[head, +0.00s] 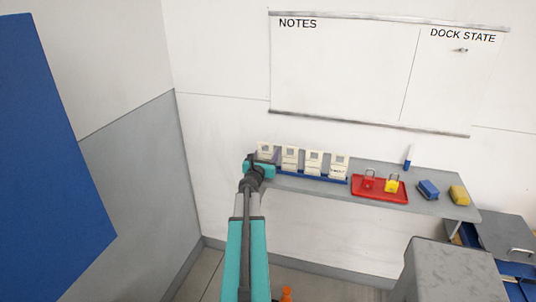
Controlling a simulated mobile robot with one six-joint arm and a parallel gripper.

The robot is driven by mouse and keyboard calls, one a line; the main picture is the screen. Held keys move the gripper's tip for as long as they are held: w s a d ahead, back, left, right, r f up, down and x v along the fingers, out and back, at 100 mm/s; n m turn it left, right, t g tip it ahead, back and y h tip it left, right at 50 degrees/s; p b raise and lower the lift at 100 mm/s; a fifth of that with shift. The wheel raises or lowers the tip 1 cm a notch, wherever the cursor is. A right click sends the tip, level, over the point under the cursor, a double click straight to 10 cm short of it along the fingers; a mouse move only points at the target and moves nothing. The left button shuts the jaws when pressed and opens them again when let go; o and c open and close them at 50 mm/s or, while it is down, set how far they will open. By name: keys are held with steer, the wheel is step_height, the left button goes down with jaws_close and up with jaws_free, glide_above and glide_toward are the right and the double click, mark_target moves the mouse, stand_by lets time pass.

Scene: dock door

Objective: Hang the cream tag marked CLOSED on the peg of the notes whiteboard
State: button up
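Several cream tags (290,158) stand in a row in a blue holder (325,178) on the grey shelf. Their markings are too small to read, so I cannot tell which one says CLOSED. The notes whiteboard (345,70) is on the wall above, and a small peg (461,50) sticks out under its DOCK STATE heading. My gripper (262,168) is at the left end of the holder, in front of the leftmost tag (266,151) and partly covering it. I cannot tell whether it touches the tag or whether its fingers are open.
A grey cabinet (450,268) stands lower right. A blue panel (45,150) is at left.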

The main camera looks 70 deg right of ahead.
mark_target(265, 159)
steer(key=o, duration=1.2)
steer(key=shift+c, duration=0.2)
steer(key=shift+r+p, duration=0.1)
steer(key=shift+p, duration=0.45)
steer(key=shift+a+f+b, duration=0.2)
steer(key=shift+a+b, duration=0.15)
steer(key=shift+a, duration=0.05)
steer(key=shift+s+a+f+b, duration=0.15)
steer(key=shift+a+b, duration=0.95)
steer(key=shift+a, duration=1.1)
steer(key=shift+s+a+b, duration=0.1)
steer(key=shift+a+b, duration=0.55)
steer(key=shift+a, duration=2.4)
steer(key=shift+a+r+p, duration=0.1)
steer(key=shift+r+p, duration=0.15)
steer(key=shift+p, duration=0.35)
steer(key=shift+a+f+p, duration=0.1)
steer(key=shift+a+p, duration=1)
steer(key=shift+p, duration=0.7)
